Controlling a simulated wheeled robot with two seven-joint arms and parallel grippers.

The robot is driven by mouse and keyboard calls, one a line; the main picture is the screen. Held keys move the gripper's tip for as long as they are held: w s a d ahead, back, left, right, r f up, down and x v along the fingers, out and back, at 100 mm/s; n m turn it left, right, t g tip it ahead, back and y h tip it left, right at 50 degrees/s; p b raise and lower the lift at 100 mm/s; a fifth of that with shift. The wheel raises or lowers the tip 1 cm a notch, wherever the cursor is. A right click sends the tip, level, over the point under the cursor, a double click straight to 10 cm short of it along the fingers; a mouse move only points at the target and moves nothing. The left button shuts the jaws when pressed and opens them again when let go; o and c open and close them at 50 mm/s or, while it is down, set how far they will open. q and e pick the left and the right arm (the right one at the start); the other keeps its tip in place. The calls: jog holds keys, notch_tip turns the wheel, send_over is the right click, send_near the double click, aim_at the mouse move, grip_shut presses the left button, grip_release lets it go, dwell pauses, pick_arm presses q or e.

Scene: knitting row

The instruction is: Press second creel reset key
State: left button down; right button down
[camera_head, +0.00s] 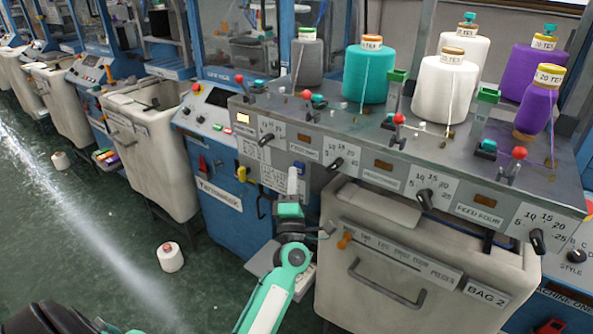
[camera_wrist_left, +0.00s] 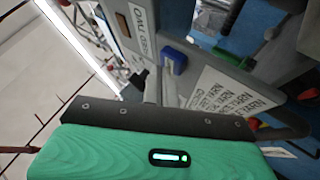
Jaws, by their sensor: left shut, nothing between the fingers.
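The creel panel (camera_head: 415,172) is a grey sloped console with dials, lamp windows and labels along its front. I cannot read any label as a reset key. My left gripper (camera_head: 293,172) is shut and empty, pointing up just beside this block. In the left wrist view its fingers (camera_wrist_left: 151,86) show below the block; contact cannot be told. My right gripper is out of view.
Cones of grey, teal, white and purple yarn (camera_head: 370,75) stand on the creel. Below it is a beige bin (camera_head: 400,255) with a handle. A blue machine (camera_head: 225,220) stands to the left.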

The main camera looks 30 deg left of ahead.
pick_arm(q)
jog(key=shift+w, duration=0.4)
jog(key=shift+s, duration=0.35)
dwell(0.7)
jog(key=s+p, duration=0.1)
jog(key=s, duration=0.5)
jog(key=shift+a, duration=0.2)
dwell(0.7)
